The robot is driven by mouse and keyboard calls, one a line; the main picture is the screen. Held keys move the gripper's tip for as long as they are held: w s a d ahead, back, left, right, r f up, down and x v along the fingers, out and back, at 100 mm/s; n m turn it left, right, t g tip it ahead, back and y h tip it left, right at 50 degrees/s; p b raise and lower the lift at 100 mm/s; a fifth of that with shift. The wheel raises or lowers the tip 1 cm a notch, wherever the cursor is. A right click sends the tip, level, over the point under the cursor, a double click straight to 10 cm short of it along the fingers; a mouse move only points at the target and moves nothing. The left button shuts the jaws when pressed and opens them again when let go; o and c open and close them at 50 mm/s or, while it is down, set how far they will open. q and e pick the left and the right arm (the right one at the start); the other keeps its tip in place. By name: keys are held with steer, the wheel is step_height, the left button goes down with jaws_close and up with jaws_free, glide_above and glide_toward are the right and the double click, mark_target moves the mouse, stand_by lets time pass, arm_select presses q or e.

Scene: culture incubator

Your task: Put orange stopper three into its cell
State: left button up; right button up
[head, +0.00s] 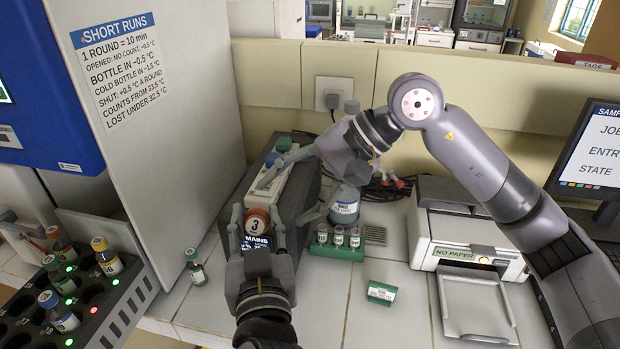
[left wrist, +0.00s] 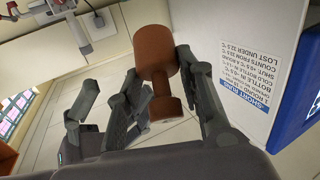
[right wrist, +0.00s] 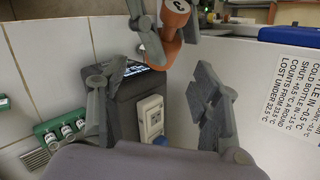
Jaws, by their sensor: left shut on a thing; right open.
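The orange stopper three (head: 257,221), marked 3, is held by my left gripper (head: 256,228) near the front end of a dark box. In the left wrist view the stopper (left wrist: 156,50) has a wide head and narrow neck between the fingers (left wrist: 168,85). It also shows at the top of the right wrist view (right wrist: 176,14). My right gripper (head: 290,192) is open over the dark box (head: 308,185), with nothing between its fingers (right wrist: 155,95). A green stopper (head: 283,144) and a blue stopper (head: 272,159) are at the box's far end. I cannot make out the stopper's cell.
A rack (head: 122,312) with capped bottles and lights stands at lower left; a lone bottle (head: 196,268) stands nearby. A green block (head: 345,252) holds several vials. The tall grey cabinet wall (head: 175,130) borders the left.

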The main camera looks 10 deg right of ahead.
mark_target(268, 212)
steer(key=x, duration=0.7)
steer(key=shift+a+f, duration=0.15)
steer(key=shift+a, duration=0.1)
steer(key=shift+f, duration=0.1)
steer(key=c, duration=1.1)
steer(key=o, duration=1.1)
